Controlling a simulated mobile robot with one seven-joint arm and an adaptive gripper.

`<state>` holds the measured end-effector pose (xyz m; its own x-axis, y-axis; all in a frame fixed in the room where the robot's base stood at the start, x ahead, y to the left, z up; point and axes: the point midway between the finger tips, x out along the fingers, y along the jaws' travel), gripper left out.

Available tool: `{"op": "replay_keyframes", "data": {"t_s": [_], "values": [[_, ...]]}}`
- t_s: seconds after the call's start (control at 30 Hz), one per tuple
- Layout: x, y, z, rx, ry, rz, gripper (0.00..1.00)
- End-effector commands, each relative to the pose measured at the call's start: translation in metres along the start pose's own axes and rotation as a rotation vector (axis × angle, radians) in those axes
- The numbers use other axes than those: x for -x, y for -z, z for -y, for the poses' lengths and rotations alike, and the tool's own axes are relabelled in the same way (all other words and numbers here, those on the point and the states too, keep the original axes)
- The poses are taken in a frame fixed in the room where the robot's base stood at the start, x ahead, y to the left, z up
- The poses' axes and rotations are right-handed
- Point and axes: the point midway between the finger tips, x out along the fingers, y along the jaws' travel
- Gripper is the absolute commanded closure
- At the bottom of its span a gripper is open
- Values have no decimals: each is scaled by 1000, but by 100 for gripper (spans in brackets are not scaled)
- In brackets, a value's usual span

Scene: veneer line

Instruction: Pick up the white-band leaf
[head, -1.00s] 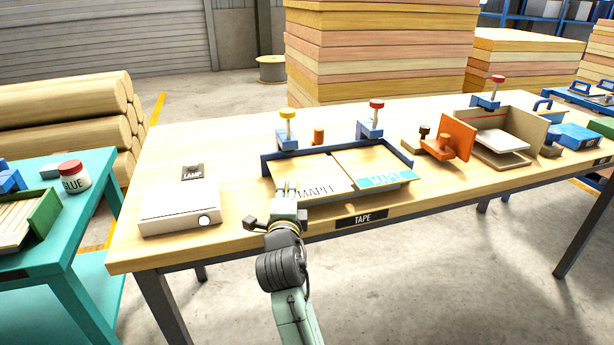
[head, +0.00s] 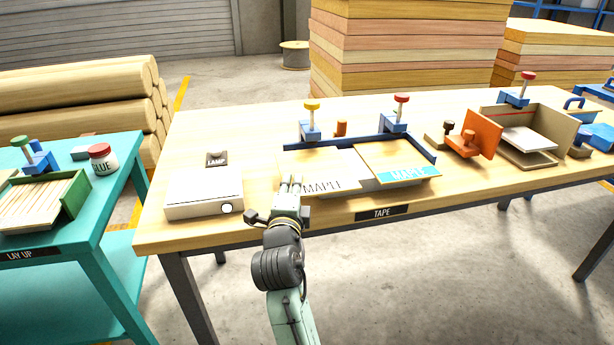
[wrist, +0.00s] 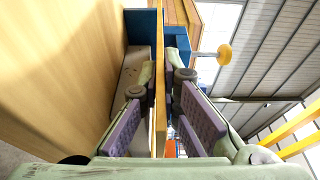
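The white-band leaf (head: 322,186) is the left of two pale wood leaves at the blue-edged tray (head: 419,148). Its white front band reads MAPLE in black. It covers the tray's left rail and looks slightly raised. My gripper (head: 291,186) is at its front left corner. In the wrist view my gripper (wrist: 161,85) has its purple-padded fingers on either side of the leaf (wrist: 160,120), seen edge-on, with the fingertips closed against it. The cyan-band leaf (head: 403,173) lies to the right in the tray.
A yellow-knob clamp (head: 311,122) and a red-knob clamp (head: 396,117) stand at the tray's back rail. A white box (head: 204,194) sits left of my gripper. An orange block (head: 481,140) stands at right.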

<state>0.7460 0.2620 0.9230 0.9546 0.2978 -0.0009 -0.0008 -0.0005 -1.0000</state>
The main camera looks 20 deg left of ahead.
Motion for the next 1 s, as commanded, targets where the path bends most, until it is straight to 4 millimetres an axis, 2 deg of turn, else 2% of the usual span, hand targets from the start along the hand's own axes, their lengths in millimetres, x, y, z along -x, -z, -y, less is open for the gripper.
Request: {"op": "replay_keyframes", "data": {"t_s": [0.03,0.1,1.0], "values": [[12,-15,0,-2,-1,8,100],[27,-30,0,-1,0,9,100],[214,-222,3,0,4,8,100]]}}
